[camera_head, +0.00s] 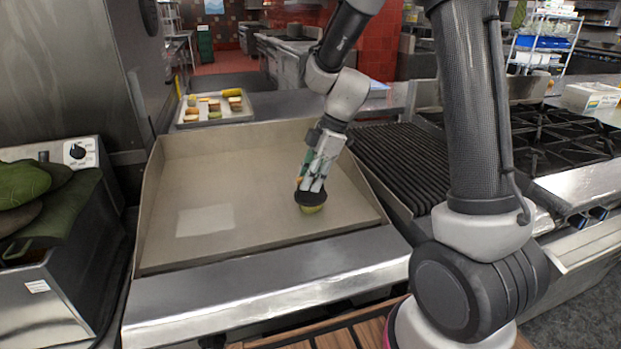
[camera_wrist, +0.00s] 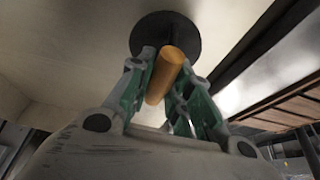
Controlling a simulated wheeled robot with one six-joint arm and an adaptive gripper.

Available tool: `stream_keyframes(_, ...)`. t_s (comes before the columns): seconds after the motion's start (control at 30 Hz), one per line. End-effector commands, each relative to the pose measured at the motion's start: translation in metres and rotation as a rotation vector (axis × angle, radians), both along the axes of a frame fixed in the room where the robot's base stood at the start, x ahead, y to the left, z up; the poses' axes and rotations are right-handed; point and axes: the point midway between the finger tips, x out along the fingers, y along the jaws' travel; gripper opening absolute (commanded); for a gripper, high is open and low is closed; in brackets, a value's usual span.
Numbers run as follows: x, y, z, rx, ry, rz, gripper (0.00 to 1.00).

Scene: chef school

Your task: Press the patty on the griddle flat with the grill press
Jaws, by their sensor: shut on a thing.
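My gripper (camera_head: 314,180) is shut on the orange-brown handle (camera_wrist: 164,75) of the grill press. The press's round black plate (camera_head: 301,198) is low over the right part of the griddle (camera_head: 225,160). It also shows as a dark disc (camera_wrist: 150,32) beyond the fingers in the wrist view. A small yellow-green round thing, seemingly the patty (camera_head: 313,209), shows just under the plate's front edge. The plate covers most of it and appears to touch it. The patty is hidden in the wrist view.
A tray (camera_head: 238,116) with several coloured food pieces stands behind the griddle. Raised walls edge the griddle's back and sides. A ribbed grill (camera_head: 400,160) and black burners (camera_head: 550,135) lie to the right. The griddle's left and middle are clear, with a pale patch.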

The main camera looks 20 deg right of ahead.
Motion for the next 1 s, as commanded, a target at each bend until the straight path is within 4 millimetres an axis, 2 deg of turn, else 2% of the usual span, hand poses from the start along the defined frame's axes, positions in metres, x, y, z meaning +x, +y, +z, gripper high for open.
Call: stream_keyframes(1.0,0.0003,0.0001,-0.0063,0.0,0.0,0.001,0.0)
